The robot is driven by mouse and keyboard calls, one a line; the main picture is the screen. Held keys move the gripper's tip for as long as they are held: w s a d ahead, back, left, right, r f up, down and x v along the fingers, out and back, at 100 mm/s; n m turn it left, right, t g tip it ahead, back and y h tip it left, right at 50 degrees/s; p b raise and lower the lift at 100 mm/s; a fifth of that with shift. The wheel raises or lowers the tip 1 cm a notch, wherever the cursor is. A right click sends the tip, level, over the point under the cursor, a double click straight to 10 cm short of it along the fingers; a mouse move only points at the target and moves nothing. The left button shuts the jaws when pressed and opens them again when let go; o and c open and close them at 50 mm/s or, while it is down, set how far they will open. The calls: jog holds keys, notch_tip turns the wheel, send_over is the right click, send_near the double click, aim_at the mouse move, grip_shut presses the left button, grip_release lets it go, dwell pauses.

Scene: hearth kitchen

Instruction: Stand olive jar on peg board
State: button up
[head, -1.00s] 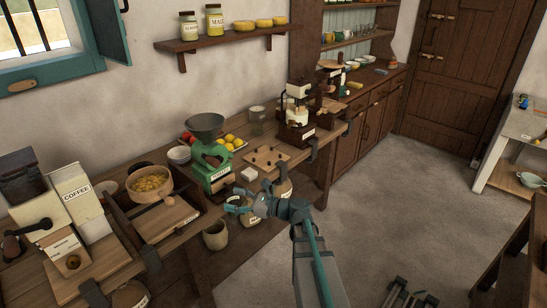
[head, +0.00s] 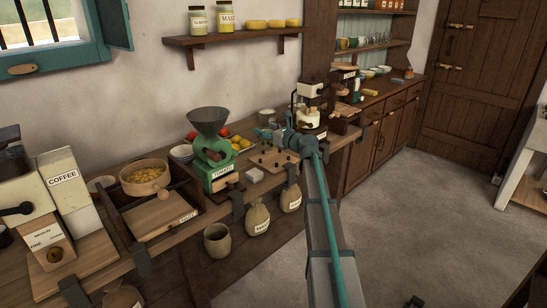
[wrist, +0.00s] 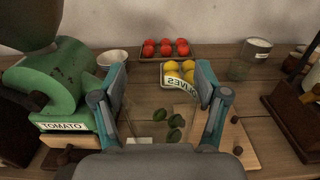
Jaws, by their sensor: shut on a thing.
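My gripper (head: 268,133) is shut on the olive jar, a clear glass jar with dark green olives and a white OLIVES label (wrist: 180,84). In the wrist view the jar sits between the two teal fingers; in the head view I cannot make it out behind my gripper and arm. The peg board (wrist: 244,151), a pale wooden board with dark pegs, lies on the counter below and to the right of the jar in the wrist view. In the head view the board (head: 262,159) shows just below my gripper, its right part hidden by my arm.
A green tomato mill (head: 212,160) stands left of the board. A cream-and-brown machine (head: 308,115) stands to the right.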

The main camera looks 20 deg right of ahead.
jog(key=shift+w+d+f+p, duration=0.3)
jog(key=shift+w+d+f, duration=1)
jog(key=shift+w+f, duration=0.7)
jog(key=shift+w+d+f+p, duration=0.25)
jog(key=shift+w+d+f, duration=1.25)
jog(key=shift+f, duration=0.75)
jog(key=shift+w+d+f+p, duration=0.3)
jog(key=shift+w+d+f, duration=0.8)
jog(key=shift+w+f, duration=1)
jog(key=shift+f, duration=0.1)
jog(key=o, duration=1.3)
jog(key=shift+s, duration=0.2)
jog(key=b+v, duration=0.1)
jog(key=v, duration=1)
jog(key=shift+s+d, duration=0.2)
jog(key=shift+s, duration=0.15)
